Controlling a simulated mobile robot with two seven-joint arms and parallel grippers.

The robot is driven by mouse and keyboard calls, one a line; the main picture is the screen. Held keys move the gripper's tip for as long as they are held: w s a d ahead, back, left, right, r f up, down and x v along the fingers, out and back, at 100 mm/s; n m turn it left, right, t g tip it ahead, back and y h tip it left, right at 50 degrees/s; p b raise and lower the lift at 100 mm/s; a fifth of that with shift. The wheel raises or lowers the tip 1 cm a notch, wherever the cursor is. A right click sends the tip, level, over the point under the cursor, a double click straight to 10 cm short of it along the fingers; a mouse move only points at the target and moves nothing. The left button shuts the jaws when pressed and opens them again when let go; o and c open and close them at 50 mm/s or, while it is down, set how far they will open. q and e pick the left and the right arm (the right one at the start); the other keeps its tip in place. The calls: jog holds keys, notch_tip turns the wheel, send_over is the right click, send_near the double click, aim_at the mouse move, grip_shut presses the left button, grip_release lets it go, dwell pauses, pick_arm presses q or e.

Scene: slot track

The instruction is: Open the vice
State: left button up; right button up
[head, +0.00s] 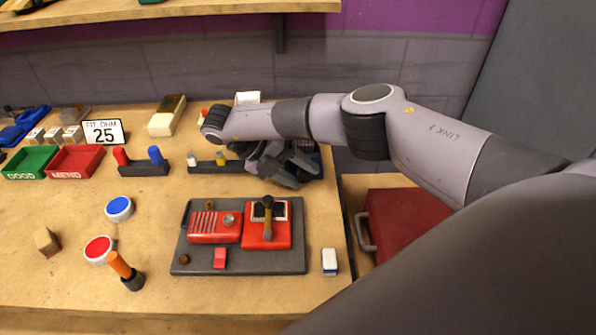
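A dark grey board (240,265) lies on the bench and carries red parts. On its left is a red ribbed block (203,228) with a grey round knob (228,219). On its right is a red block (266,241) with a dark top and an upright dark handle (268,217). I cannot tell for sure which of these is the vice, or whether its jaws are apart. My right gripper (286,172) is above the bench behind the board, apart from the red parts. Its fingers overlap in view, so its opening is unclear. My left gripper is out of view.
A small red block (220,258) and brown knob (185,259) are on the board. A white block (329,261) stands right of it, an orange-handled tool (123,268) left. Green (28,163) and red (76,162) trays stand far left. A red case (405,230) is right.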

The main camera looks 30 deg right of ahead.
jog(key=shift+a+f, duration=0.1)
jog(key=shift+f, duration=0.15)
jog(key=shift+s+y+b, duration=0.1)
jog(key=shift+y+b, duration=0.4)
jog(key=shift+t+y+b, duration=0.55)
jog(key=shift+t+y, duration=0.05)
jog(key=shift+d+r+t+y+b, duration=0.2)
jog(key=shift+t+y+b, duration=0.15)
jog(key=shift+y, duration=0.25)
jog(key=t+y, duration=0.2)
jog(key=shift+s+d+r+y+b, duration=0.1)
jog(key=shift+s+d+y+b, duration=0.1)
jog(key=shift+d+y+b, duration=0.2)
jog(key=shift+s+d+t+y+b, duration=0.15)
jog(key=shift+t+y+b, duration=0.4)
jog(key=shift+y+b, duration=0.45)
jog(key=y+b, duration=0.1)
jog(key=t+y+b, duration=0.1)
jog(key=shift+s+d+f+b, duration=0.1)
jog(key=shift+d+f+b, duration=0.1)
jog(key=shift+b, duration=0.15)
notch_tip(320, 180, up, 8)
jog(key=d, duration=0.1)
jog(key=shift+s+d+f+t+y+p, duration=0.2)
jog(key=shift+s+f+t+y+p, duration=0.1)
jog(key=shift+s, duration=0.15)
